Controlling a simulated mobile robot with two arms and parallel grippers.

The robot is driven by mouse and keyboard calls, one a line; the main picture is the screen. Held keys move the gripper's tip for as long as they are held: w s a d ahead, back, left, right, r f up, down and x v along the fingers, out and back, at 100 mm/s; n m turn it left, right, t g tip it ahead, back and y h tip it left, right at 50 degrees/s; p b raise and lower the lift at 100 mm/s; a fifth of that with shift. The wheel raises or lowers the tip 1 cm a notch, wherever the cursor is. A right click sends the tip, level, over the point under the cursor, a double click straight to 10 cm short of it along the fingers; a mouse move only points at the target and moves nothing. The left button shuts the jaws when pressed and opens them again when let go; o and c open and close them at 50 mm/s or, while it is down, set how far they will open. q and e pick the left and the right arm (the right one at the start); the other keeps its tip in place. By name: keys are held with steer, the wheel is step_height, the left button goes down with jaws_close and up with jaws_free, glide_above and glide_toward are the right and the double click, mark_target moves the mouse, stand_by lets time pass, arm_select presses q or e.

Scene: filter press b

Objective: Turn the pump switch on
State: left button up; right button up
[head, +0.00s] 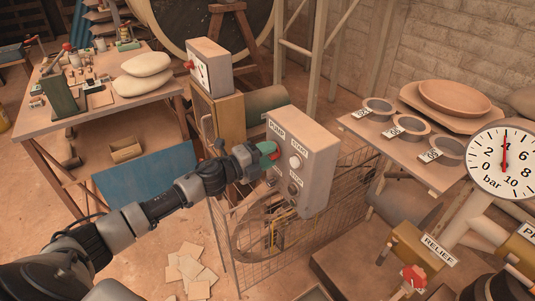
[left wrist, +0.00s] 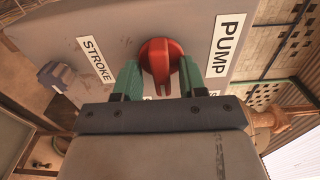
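The pump box (head: 312,165) is a pale panel labelled PUMP, START and STOP. Its red rotary switch (left wrist: 160,58) shows in the left wrist view, below and left of the PUMP label (left wrist: 229,42). In the head view only a bit of red shows beside my fingers. My left gripper (head: 270,150) is at the box face. In the left wrist view its green fingers (left wrist: 162,78) stand on either side of the switch, seemingly with narrow gaps; contact is unclear. The switch's position marks are hidden. My right gripper is not in view.
A pale START button (head: 295,161) and a darker STOP button (head: 292,189) sit close to my gripper. A wire guard (head: 230,255) stands below. A pressure gauge (head: 505,165), RELIEF valve (head: 412,277) and tray table (head: 350,124) are right. A cluttered workbench (head: 48,122) is left.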

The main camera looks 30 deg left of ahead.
arm_select(q)
steer(key=b+v, duration=0.2)
steer(key=v, duration=0.9)
steer(key=shift+d, duration=0.1)
stand_by(0.6)
